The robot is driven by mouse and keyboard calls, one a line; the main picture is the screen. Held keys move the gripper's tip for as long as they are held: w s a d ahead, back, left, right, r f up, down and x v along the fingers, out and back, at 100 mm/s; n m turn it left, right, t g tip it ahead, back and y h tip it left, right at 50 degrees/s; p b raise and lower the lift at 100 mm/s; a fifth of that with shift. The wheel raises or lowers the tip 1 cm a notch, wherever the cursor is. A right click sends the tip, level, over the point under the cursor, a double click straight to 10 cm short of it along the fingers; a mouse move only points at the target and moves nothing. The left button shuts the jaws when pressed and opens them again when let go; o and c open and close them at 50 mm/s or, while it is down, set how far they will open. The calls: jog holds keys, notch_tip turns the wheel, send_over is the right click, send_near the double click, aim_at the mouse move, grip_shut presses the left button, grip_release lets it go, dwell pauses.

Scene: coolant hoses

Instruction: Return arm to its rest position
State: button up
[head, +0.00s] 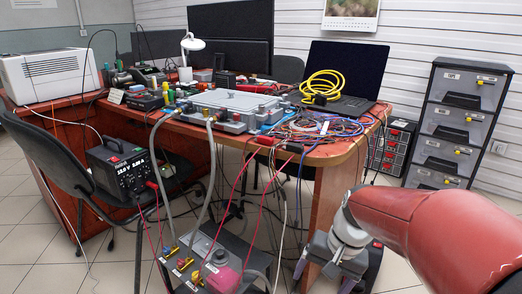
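My red arm (435,225) reaches in from the right edge, with a silver wrist joint. My gripper (323,277) is at its end, low in the picture beside the front end of the desk. Its two grey fingers stand apart with nothing visible between them. Two grey hoses run from a grey plate unit (232,102) on the desk down to a grey box unit (215,262) with coloured fittings below. My gripper is to the right of this box, apart from it.
The reddish desk (335,152) carries a laptop (345,72), a coiled yellow cable (322,86) and tangled wires. Red and white cables hang between desk and box. A drawer cabinet (455,125) stands at the right. A black chair (55,160) and power supply (122,172) are left.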

jog(key=s+d+r+n+t+h+p, duration=0.2)
jog(key=s+r+t, duration=0.3)
jog(key=s+r, duration=0.5)
jog(key=shift+s+d+n+h+p, duration=0.2)
jog(key=shift+s+n+h+p, duration=0.2)
jog(key=shift+n, duration=0.5)
dwell(1.8)
